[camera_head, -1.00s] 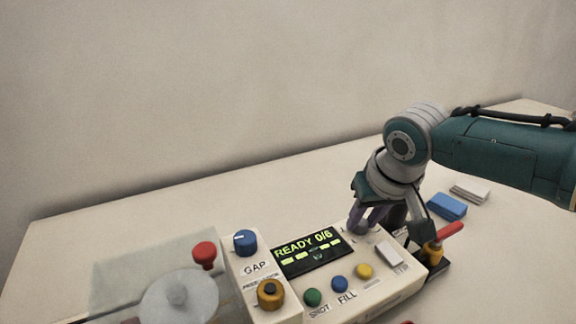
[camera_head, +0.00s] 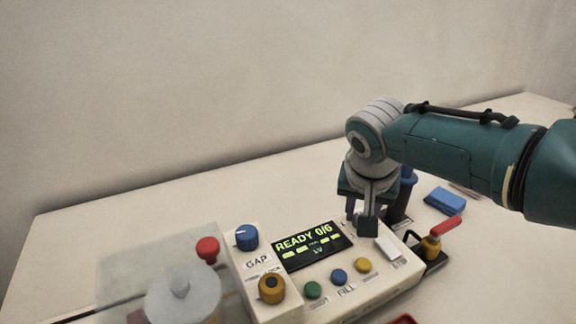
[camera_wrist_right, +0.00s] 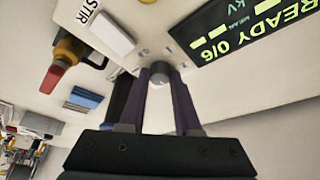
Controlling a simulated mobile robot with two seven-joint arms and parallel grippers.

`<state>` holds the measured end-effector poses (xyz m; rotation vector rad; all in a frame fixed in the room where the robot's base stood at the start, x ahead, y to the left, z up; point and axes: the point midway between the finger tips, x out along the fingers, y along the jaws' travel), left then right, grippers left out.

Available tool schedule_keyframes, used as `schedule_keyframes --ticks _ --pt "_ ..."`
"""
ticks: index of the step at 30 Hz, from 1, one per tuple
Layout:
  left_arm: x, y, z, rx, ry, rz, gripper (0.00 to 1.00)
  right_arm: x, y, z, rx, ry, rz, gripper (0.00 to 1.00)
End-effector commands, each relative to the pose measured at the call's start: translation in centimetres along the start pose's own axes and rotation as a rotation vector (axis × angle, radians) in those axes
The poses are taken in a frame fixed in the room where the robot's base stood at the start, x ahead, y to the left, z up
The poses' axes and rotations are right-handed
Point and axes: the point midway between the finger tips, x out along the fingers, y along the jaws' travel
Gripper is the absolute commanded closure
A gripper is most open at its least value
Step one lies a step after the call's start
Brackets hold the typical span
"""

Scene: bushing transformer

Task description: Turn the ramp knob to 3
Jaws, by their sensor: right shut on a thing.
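My right gripper (camera_head: 360,218) points down at the upper right corner of the control box (camera_head: 382,290), right of the lit display. In the right wrist view, my right gripper (camera_wrist_right: 162,80) has its two fingers closed on a small grey knob (camera_wrist_right: 160,70) with dial marks around it. Its label is not readable, so I cannot read its setting. In the head view the gripper hides this knob. The display (camera_head: 312,245) reads READY 0/6, with kV below. My left gripper is not in view.
A blue GAP knob (camera_head: 246,237) and an orange knob (camera_head: 271,288) are on the box's left. Green, blue and yellow buttons (camera_head: 363,265) line its front, beside a white STIR switch (camera_head: 388,247). A red-handled valve (camera_head: 440,232) and a blue block (camera_head: 445,201) stand right.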

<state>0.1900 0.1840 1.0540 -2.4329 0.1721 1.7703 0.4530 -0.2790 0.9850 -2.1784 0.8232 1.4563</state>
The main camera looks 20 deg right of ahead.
Motion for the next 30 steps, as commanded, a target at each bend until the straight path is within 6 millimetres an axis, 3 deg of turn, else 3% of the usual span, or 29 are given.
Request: schedule_keyframes --ticks 8,9,16,25,30 --pt "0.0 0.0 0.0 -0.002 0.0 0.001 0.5 0.0 0.0 0.0 0.002 0.0 0.0 1.0" --pt "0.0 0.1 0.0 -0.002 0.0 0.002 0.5 0.0 0.0 0.0 0.001 0.0 0.0 0.65" --pt "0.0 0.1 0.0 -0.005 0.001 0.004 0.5 0.0 0.0 0.0 0.0 0.0 0.0 0.39" --pt "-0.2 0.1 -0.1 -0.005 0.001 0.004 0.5 -0.2 0.0 0.0 0.0 0.0 -0.001 0.39" --pt "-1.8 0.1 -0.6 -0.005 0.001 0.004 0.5 -2.3 0.0 -0.2 -0.002 0.0 -0.002 0.39"
